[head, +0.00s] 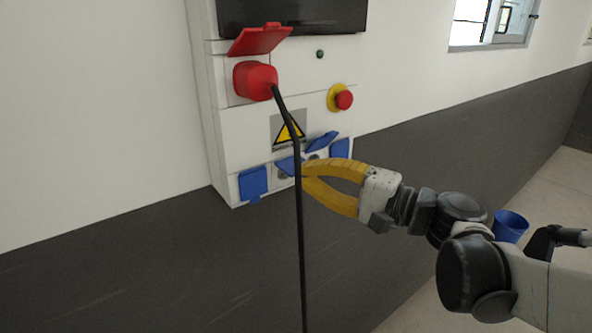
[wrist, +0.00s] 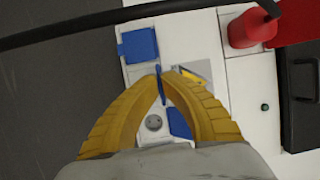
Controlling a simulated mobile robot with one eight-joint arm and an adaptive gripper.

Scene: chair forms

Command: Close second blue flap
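A row of blue flaps runs along the bottom of the white wall panel (head: 232,128). The leftmost flap (head: 253,183) lies down over its socket; it also shows in the wrist view (wrist: 138,45). The second flap (head: 288,165) stands out from the panel, open; in the wrist view it is edge-on (wrist: 161,88) at my fingertips. The third flap (head: 322,142) is raised, with a bare round socket (wrist: 153,122) near it. The right flap (head: 340,149) hangs down. My gripper (head: 304,175) has its yellow fingertips nearly together beside the second flap. I cannot tell whether they pinch it.
A black cable (head: 300,230) hangs from the red plug (head: 254,80), passing in front of the panel close to my fingertips. A red raised lid (head: 260,39), a red button (head: 343,100) and a warning sign (head: 289,130) are above. A blue bucket (head: 511,226) stands at the right.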

